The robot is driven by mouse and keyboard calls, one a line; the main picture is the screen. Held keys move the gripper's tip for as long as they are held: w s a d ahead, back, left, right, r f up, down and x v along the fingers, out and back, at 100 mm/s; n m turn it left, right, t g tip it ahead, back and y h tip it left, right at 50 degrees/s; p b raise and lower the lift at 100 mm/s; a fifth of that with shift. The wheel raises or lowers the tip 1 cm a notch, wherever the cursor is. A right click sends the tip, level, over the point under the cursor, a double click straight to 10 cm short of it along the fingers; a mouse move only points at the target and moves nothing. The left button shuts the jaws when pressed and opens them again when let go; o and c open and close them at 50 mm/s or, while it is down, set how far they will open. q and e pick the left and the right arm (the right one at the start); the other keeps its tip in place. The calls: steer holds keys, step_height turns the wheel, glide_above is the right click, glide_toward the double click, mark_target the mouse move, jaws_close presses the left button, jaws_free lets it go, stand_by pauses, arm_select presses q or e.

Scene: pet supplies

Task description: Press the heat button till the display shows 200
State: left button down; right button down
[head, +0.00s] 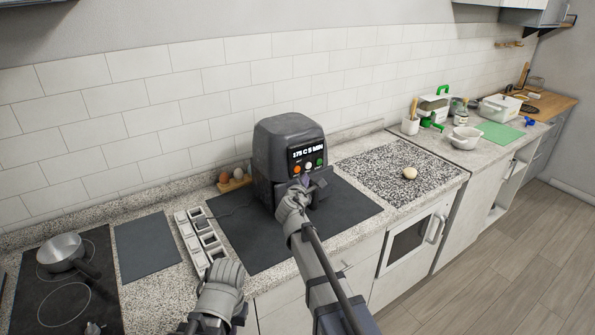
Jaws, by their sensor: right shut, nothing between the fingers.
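A dark grey air fryer (274,138) stands on a dark mat (347,213) on the counter. Its display (307,152) reads "175 C 5 MIN". Below the display are an orange button (297,169), a white button (308,166) and a green button (319,163). My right gripper (299,187) is shut and empty, with its tip close to the front of the fryer just below the buttons; I cannot tell whether it touches. My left gripper (225,273) is low in front of the counter edge, and its fingers are not clear.
A power strip (190,237) lies left of the mat. A small holder with eggs (233,182) stands behind it. A round, pale item (409,172) lies on the speckled board (380,183) to the right.

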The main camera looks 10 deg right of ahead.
mark_target(301, 170)
steer(key=shift+w+a, duration=0.2)
steer(key=shift+w, duration=0.3)
steer(key=shift+w+a, duration=0.15)
steer(key=shift+w, duration=0.35)
steer(key=shift+w+a, duration=0.1)
stand_by(1.2)
steer(key=shift+w+a, duration=0.1)
steer(key=shift+w, duration=0.2)
steer(key=shift+w+a, duration=0.1)
steer(key=shift+w, duration=0.25)
stand_by(1.0)
steer(key=shift+s, duration=0.1)
steer(key=shift+s+d, duration=0.25)
steer(key=shift+s, duration=0.4)
steer(key=s, duration=0.1)
steer(key=s+d, duration=0.1)
steer(key=s, duration=0.2)
steer(key=shift+s+d, duration=0.4)
